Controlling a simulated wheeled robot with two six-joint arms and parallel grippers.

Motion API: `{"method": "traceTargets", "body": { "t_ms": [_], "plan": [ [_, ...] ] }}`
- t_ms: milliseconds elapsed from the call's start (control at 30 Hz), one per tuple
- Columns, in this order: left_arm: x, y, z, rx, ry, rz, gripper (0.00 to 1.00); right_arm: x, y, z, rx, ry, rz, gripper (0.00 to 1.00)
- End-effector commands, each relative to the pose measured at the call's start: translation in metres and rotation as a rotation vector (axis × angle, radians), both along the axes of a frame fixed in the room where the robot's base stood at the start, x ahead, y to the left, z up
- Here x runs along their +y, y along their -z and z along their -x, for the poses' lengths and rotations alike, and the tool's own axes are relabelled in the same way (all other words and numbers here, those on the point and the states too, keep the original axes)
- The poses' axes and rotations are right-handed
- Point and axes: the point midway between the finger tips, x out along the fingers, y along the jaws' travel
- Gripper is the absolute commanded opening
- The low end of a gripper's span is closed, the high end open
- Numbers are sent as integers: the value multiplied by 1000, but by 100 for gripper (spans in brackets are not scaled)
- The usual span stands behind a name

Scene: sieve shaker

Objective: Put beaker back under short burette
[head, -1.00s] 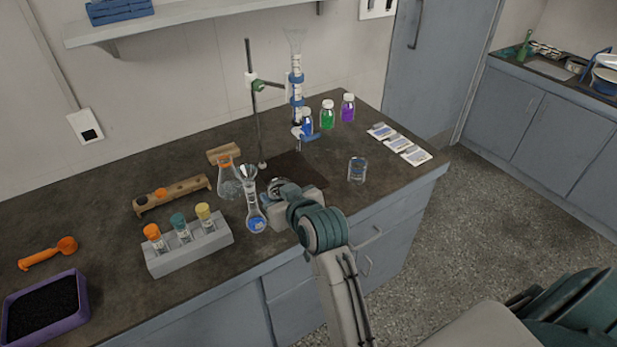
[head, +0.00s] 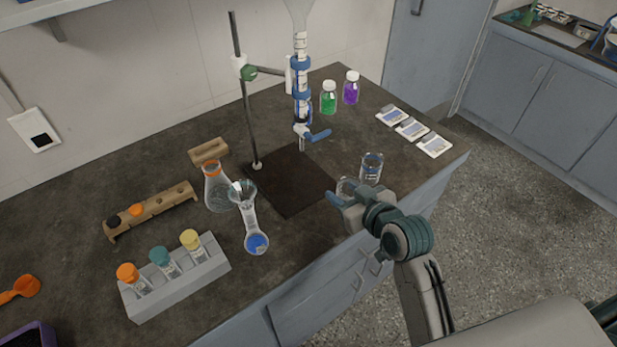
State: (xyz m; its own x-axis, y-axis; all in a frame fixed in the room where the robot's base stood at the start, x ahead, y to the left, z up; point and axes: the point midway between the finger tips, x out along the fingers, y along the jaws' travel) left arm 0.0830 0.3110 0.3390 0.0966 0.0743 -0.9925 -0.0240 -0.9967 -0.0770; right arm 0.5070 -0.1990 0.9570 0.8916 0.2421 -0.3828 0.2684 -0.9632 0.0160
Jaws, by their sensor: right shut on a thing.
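My right gripper (head: 342,198) is beside the front right of the stand's dark base plate (head: 290,200). It is shut on a small clear glass beaker (head: 346,187), mostly hidden by the gripper. A second clear beaker (head: 371,166) stands upright on the bench just behind and to the right. The burette (head: 301,90), with blue bands and a blue stopcock, hangs upright in a clamp on the stand's rod (head: 247,110), above the back of the plate. No vessel stands under its tip. My left gripper is not in view.
A volumetric flask with blue liquid (head: 256,242) and an orange-rimmed conical flask (head: 217,190) stand left of the plate. A tube rack (head: 180,285) is at the front left. Green (head: 328,99) and purple (head: 351,90) bottles stand behind. The plate is clear.

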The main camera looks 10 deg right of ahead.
Motion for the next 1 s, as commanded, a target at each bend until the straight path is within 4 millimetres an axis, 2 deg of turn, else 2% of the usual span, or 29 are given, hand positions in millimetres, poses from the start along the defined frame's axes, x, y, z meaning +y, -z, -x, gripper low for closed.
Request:
{"method": "traceTargets", "body": {
  "t_ms": [33, 200, 333, 467, 800, 1000],
  "plan": [
    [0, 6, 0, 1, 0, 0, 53, 0, 10, 7, 4, -24, 2, 21],
    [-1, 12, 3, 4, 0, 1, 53, 1, 27, 23, 8, -92, -7, 21],
    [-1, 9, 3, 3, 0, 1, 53, 5, 28, 21, 5, -113, -17, 21],
    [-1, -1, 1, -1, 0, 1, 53, 16, 25, -4, 6, -115, -22, 21],
    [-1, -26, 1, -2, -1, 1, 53, 49, 26, -85, 8, -116, -19, 21],
    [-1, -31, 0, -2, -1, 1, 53, 57, 29, -106, 8, -116, -16, 21]
  ]
}}
